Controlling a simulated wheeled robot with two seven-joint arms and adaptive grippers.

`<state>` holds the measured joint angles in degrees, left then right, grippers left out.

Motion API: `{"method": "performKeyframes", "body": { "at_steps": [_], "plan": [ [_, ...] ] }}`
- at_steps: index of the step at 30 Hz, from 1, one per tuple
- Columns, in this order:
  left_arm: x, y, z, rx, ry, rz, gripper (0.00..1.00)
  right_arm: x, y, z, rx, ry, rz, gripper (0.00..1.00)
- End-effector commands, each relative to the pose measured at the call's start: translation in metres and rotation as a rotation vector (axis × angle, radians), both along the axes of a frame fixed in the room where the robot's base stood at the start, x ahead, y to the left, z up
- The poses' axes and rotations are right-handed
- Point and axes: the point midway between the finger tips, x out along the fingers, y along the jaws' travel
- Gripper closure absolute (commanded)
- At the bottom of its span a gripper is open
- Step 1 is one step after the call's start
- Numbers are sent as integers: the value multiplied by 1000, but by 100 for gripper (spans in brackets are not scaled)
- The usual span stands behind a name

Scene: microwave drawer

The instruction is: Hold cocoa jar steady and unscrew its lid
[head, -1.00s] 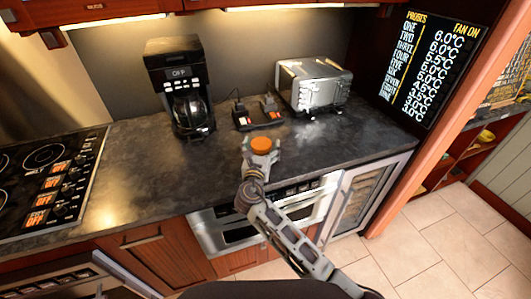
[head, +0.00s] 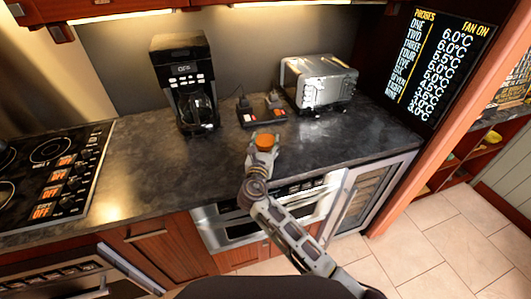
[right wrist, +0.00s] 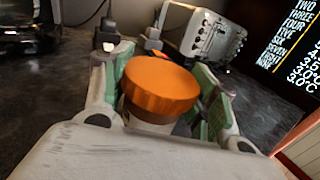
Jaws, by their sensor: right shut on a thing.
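The cocoa jar's orange lid (head: 267,141) shows just above my right gripper (head: 263,153), near the front of the dark counter. In the right wrist view the round lid (right wrist: 160,84) sits on the jar, with a pale strip of the jar body (right wrist: 148,119) below it. My right gripper (right wrist: 162,108) is shut around the jar, with green-padded fingers on both sides below the lid. Most of the jar body is hidden by the gripper. I cannot tell whether the jar rests on the counter. My left gripper is not in view.
A black coffee maker (head: 186,84) stands at the back, a silver toaster (head: 318,82) to its right. A small dark device with red parts (head: 261,112) lies between them. The stove (head: 55,170) is at the left. The counter (head: 150,175) is clear left of the jar.

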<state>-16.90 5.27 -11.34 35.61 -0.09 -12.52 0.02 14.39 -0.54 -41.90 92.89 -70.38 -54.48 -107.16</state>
Motion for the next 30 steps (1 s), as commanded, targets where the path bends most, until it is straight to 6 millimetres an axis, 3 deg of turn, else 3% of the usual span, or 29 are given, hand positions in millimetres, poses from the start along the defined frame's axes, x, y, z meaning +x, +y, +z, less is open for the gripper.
{"method": "performKeyframes", "body": {
  "at_steps": [14,30],
  "plan": [
    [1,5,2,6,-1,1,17,0,0,13,2,-1,0,70],
    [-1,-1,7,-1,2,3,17,0,0,86,2,-3,-1,70]
  ]
}}
